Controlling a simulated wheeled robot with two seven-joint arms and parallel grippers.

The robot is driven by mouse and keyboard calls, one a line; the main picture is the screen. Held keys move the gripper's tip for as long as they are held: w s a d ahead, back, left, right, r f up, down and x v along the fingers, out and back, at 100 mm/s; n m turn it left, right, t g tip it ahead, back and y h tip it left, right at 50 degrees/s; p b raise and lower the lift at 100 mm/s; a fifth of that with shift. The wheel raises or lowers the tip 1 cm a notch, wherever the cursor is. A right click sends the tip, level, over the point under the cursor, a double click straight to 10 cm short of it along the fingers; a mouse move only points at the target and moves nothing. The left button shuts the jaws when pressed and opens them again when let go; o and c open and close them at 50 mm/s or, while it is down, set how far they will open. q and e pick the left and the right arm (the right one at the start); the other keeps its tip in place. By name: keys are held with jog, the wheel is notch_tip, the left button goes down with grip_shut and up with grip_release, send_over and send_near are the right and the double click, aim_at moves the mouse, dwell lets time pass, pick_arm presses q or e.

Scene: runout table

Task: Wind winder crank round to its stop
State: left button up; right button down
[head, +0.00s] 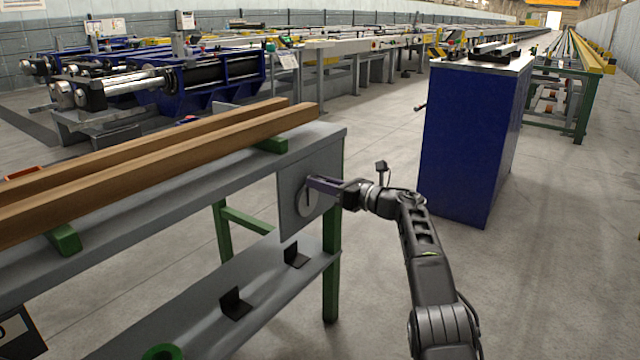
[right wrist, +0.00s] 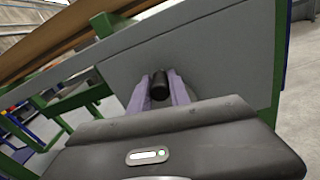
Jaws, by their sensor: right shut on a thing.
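The winder (head: 288,215) is a grey plate with a pale round disc (head: 304,203), fixed to the end of the grey table's front side. My right gripper (head: 318,186) is at the disc. In the right wrist view, its two purple fingers are shut on the dark, round crank handle (right wrist: 160,84), one finger on each side. The crank arm behind the handle is mostly hidden by the gripper. My left gripper is not in view.
The runout table (head: 325,132) carries two long wooden beams (head: 190,150) on green supports. Its lower shelf (head: 270,290) holds black brackets. A blue cabinet (head: 465,140) stands to the right, with clear floor between.

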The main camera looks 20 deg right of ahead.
jog(key=c, duration=1.2)
grip_release()
jog(key=shift+s+d+f+b, duration=0.1)
jog(key=shift+s+d+b, duration=0.45)
jog(key=shift+b, duration=0.1)
jog(key=v, duration=0.6)
jog(key=shift+s+d, duration=0.1)
jog(key=shift+s, duration=0.05)
